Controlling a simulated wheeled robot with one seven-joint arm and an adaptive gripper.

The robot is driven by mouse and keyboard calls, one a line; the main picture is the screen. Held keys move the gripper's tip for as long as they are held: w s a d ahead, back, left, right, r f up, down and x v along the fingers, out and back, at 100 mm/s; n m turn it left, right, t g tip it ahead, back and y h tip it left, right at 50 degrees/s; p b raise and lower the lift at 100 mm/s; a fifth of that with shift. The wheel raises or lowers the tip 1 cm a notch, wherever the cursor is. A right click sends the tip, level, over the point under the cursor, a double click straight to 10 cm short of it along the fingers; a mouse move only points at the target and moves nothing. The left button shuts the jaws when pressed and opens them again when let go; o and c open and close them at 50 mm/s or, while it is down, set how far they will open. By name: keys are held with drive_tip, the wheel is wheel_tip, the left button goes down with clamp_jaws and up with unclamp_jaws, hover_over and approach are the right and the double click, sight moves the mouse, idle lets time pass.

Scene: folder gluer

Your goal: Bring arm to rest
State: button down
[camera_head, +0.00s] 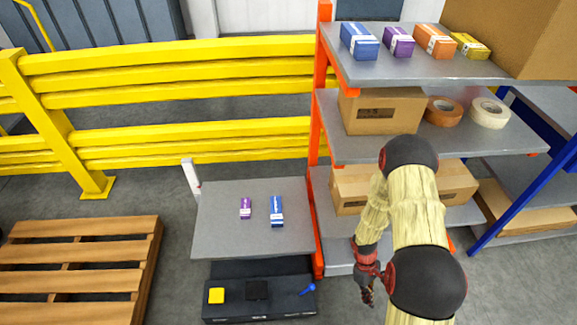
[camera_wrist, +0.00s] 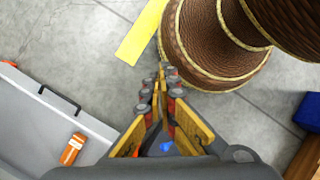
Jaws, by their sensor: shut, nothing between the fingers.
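My arm is bent in front of the shelf rack in the head view. My gripper (camera_head: 367,291) hangs low at the right of the small grey table, pointing down and apart from it. In the wrist view the fingers of my gripper (camera_wrist: 160,76) come together at their tips with nothing held between them. Bare concrete floor lies beyond the fingertips.
The orange-framed rack (camera_head: 323,60) holds small boxes, cartons and tape rolls, partly behind my arm. The grey table (camera_head: 215,222) carries a purple box (camera_head: 246,208) and a blue box (camera_head: 277,211). A pallet (camera_head: 80,255) and yellow railing (camera_head: 190,60) are left.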

drive_tip(key=w+a+r+m+t, duration=0.1)
drive_tip(key=a+r+m, duration=0.15)
drive_tip(key=r, duration=0.95)
drive_tip(key=w+a+r+m, duration=0.1)
drive_tip(key=r+m, duration=0.2)
drive_tip(key=r, duration=0.9)
drive_tip(key=s+a+r+t, duration=0.2)
drive_tip(key=a+r+t, duration=0.1)
drive_tip(key=r, duration=0.7)
drive_tip(key=s+a+r+m+t+y, duration=0.1)
drive_tip(key=s+a+r+t, duration=0.2)
drive_tip(key=r, duration=0.7)
drive_tip(key=s+a+r+t+y, duration=0.1)
drive_tip(key=s+a+r+t, duration=0.1)
drive_tip(key=r, duration=0.9)
drive_tip(key=shift+s+a+m+t, duration=0.3)
drive_tip(key=shift+a+t, duration=0.3)
drive_tip(key=shift+a, duration=0.35)
drive_tip(key=shift+r, duration=0.1)
